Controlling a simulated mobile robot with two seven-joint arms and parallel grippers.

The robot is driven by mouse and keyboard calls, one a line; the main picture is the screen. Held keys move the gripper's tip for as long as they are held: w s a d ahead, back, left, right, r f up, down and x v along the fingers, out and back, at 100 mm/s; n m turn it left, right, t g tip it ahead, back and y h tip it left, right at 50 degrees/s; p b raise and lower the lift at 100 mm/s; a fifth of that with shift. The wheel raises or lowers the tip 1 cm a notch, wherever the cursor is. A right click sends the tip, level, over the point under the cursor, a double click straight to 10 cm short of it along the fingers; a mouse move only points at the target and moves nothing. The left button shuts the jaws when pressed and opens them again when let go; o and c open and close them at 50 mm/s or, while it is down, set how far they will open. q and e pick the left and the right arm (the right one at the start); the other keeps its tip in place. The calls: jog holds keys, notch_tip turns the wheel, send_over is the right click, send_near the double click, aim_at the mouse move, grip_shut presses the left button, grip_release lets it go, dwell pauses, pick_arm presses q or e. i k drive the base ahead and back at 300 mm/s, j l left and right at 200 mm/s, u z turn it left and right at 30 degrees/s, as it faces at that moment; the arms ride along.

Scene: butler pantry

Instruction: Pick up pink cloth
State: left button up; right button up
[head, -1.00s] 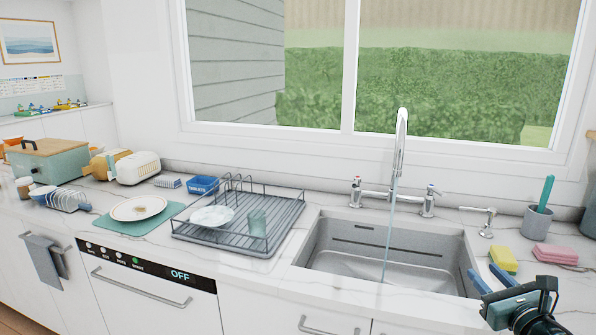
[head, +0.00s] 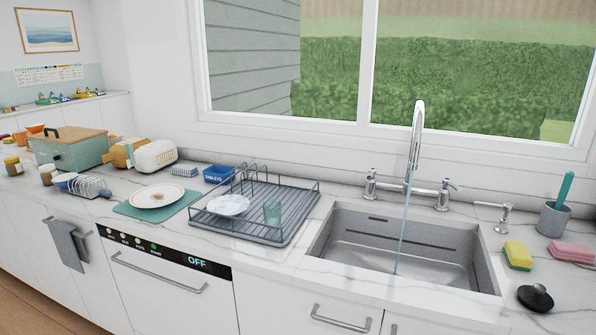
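The pink cloth (head: 571,252) lies folded on the white counter at the far right, just right of the yellow sponge (head: 517,255) and in front of the grey cup with a teal handle in it. Its right end is close to the picture's edge. Neither of my grippers shows in the head view, so I cannot see what they hold.
The sink (head: 400,255) has water running from the tap (head: 416,150). A black round lid or plug (head: 535,297) sits on the counter in front of the sponge. The grey cup (head: 553,218) and soap dispenser (head: 504,218) stand behind. A dish rack (head: 290,235) is left of the sink.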

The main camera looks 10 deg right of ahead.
aim_at(572, 252)
jog(key=z, duration=1.85)
